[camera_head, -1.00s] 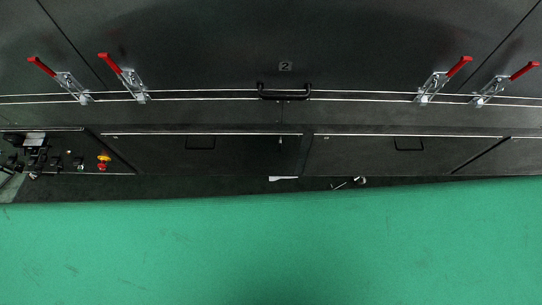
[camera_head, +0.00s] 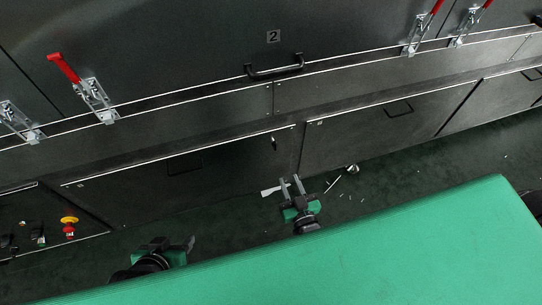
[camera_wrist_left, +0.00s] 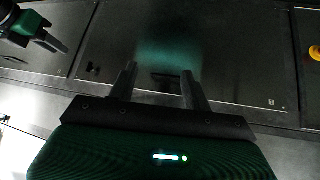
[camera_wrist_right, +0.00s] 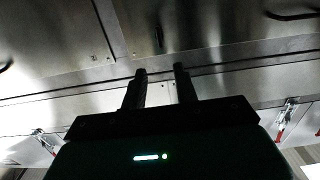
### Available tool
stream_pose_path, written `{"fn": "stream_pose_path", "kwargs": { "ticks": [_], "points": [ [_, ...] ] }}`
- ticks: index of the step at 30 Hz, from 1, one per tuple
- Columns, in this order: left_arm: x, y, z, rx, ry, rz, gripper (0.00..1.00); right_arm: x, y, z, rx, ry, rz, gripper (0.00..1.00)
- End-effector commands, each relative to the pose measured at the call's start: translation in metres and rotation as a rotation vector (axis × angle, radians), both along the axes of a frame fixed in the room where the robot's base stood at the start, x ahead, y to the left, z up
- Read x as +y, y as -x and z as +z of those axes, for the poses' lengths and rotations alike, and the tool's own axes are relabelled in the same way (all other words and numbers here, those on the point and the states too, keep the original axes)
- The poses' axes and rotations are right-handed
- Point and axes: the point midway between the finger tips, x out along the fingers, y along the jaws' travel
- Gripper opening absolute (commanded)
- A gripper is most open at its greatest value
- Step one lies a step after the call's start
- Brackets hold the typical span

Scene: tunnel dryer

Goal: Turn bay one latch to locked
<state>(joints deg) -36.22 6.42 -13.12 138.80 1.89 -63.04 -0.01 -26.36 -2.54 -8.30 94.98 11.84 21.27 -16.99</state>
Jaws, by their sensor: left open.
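Silver toggle latches with red handles sit along the dark dryer panels. One latch (camera_head: 92,92) is left of the number 2 plate, its red handle slanting up and left. Another latch (camera_head: 20,122) is at the left edge, its handle cut off. Two more latches (camera_head: 416,38) (camera_head: 464,28) are at upper right. No bay one label shows, so I cannot tell which latch is bay one's. My left gripper (camera_head: 190,243) is low at left, open and empty, with fingers apart in its wrist view (camera_wrist_left: 160,82). My right gripper (camera_head: 292,184) is open and empty, below the latches.
A number 2 plate (camera_head: 273,36) and black handle (camera_head: 274,70) mark the middle panel. A control panel with a yellow-and-red button (camera_head: 69,226) is at lower left. A green surface (camera_head: 330,250) fills the lower foreground. Small debris (camera_head: 352,170) lies on the dark floor.

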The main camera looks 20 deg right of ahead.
Motion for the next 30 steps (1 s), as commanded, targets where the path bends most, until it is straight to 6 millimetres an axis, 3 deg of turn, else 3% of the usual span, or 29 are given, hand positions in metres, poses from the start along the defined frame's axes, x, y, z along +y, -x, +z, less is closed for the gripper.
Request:
{"fn": "stream_pose_path", "kwargs": {
  "ticks": [7,22,30],
  "points": [
    [-0.005,-0.002,0.002,-0.03,0.015,-0.006,0.49,0.0,-0.022,0.003,-0.013,0.0,-0.004,0.3],
    [-0.029,-0.014,0.0,-0.178,0.096,-0.028,0.49,0.004,-0.114,0.002,-0.01,-0.001,-0.003,0.3],
    [-0.036,-0.017,0.001,-0.225,0.121,-0.033,0.49,0.004,-0.137,0.002,-0.009,0.0,-0.003,0.3]
  ]
}}
